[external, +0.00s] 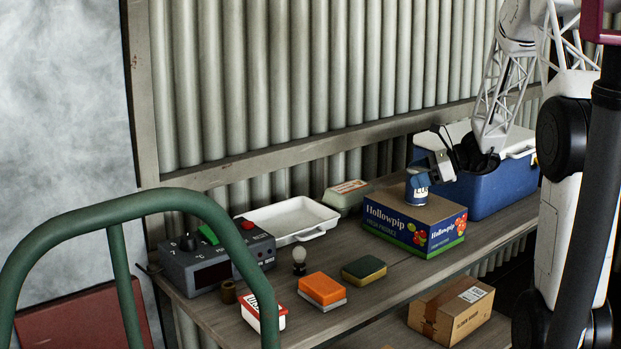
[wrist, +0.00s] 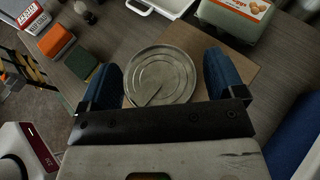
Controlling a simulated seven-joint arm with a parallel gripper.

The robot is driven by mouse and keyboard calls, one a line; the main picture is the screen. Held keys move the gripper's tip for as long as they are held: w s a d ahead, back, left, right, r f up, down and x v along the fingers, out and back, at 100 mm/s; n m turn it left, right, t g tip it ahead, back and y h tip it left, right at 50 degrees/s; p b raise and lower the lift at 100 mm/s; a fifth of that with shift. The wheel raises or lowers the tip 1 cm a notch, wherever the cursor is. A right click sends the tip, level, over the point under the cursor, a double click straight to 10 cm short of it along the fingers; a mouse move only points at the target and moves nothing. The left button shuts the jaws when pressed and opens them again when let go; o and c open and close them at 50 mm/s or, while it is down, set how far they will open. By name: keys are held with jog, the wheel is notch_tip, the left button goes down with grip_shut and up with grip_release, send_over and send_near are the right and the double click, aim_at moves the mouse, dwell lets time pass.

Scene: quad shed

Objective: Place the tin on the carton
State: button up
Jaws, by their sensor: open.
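The tin (external: 420,191) stands upright on top of the blue-and-brown Hollowpip carton (external: 385,229), near its back part. In the wrist view the tin's round metal lid (wrist: 160,76) lies between my two blue fingers, with the carton's brown top (wrist: 241,76) under and beside it. My gripper (external: 418,180) is open around the tin from above. The left finger is close to the lid and a small gap shows at the right finger.
A blue cooler (external: 490,194) stands just right of the carton. Behind are an egg box (external: 347,194) and a white tray (external: 288,217). A cardboard box (external: 450,312) sits lower down.

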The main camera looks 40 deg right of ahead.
jog(key=shift+r, duration=0.2)
jog(key=v, duration=1.2)
dwell(0.6)
jog(key=s+a+r+n+g+h, duration=0.1)
jog(key=s+a+r+n+g, duration=0.1)
jog(key=a+n, duration=0.35)
jog(key=s+a+r+n+g, duration=0.2)
jog(key=a+r+g, duration=0.1)
jog(key=a, duration=0.6)
jog(key=s+a+r+n+g+h, duration=0.1)
jog(key=s+a+r+n+g, duration=0.1)
jog(key=a+n, duration=0.35)
jog(key=s+a+r+n+h, duration=0.3)
jog(key=s+a+n+h, duration=0.1)
jog(key=s+a+n, duration=0.3)
jog(key=s+a+r+n+h, duration=0.3)
jog(key=s+a+n, duration=0.3)
jog(key=s+a, duration=0.2)
jog(key=s, duration=0.2)
jog(key=shift+s+a+n+h, duration=0.25)
jog(key=shift+s+n+h, duration=0.05)
jog(key=shift+n+h, duration=0.1)
